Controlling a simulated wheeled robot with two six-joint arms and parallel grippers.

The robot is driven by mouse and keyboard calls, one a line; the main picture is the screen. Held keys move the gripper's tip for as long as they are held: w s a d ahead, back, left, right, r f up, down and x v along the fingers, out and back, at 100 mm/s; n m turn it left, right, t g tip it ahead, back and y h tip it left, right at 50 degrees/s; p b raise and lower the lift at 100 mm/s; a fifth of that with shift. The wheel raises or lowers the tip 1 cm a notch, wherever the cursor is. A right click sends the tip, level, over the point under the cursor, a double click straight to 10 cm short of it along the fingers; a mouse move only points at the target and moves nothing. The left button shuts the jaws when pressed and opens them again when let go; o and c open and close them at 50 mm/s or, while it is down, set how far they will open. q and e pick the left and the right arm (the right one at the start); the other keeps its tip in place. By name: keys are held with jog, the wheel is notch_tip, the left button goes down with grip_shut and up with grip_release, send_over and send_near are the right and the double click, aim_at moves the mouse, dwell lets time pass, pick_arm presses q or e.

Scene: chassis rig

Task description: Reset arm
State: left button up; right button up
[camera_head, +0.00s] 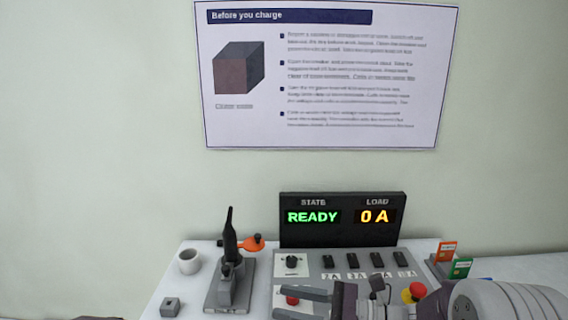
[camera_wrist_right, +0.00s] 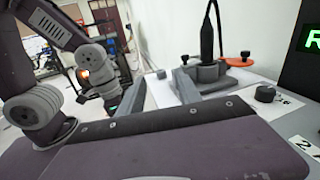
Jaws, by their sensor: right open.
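My right gripper (camera_head: 279,302) reaches in from the lower right in the head view, low over the front of the control panel (camera_head: 345,262). Its jaws are apart with nothing held between them. In the right wrist view, large dark gripper parts (camera_wrist_right: 180,145) fill the bottom. My left gripper does not show clearly in either view.
A display (camera_head: 342,220) reads READY and 0 A. The panel carries a knob (camera_head: 291,264), several black switches and a red mushroom button (camera_head: 414,291) beside my right arm. A white cup (camera_head: 188,262) and small grey block (camera_head: 170,306) stand left. Orange and green tags (camera_head: 447,251) stand right.

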jog(key=s+d+f+n+g+h, duration=0.1)
jog(key=s+f+n+g+h, duration=0.75)
jog(key=s+f, duration=0.55)
jog(key=s+d+f+n+t+h, duration=0.2)
jog(key=d+f+n+h, duration=0.3)
jog(key=d, duration=0.3)
jog(key=w+d+n+t+h+p, duration=0.1)
jog(key=w+d+n+t+h, duration=0.25)
jog(key=w+d+n, duration=0.35)
pick_arm(q)
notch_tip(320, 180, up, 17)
jog(key=p, duration=1.6)
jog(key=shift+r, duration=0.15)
pick_arm(e)
notch_tip(320, 180, up, 15)
jog(key=s, duration=0.1)
jog(key=shift+d+r, duration=0.15)
jog(key=shift+d, duration=0.05)
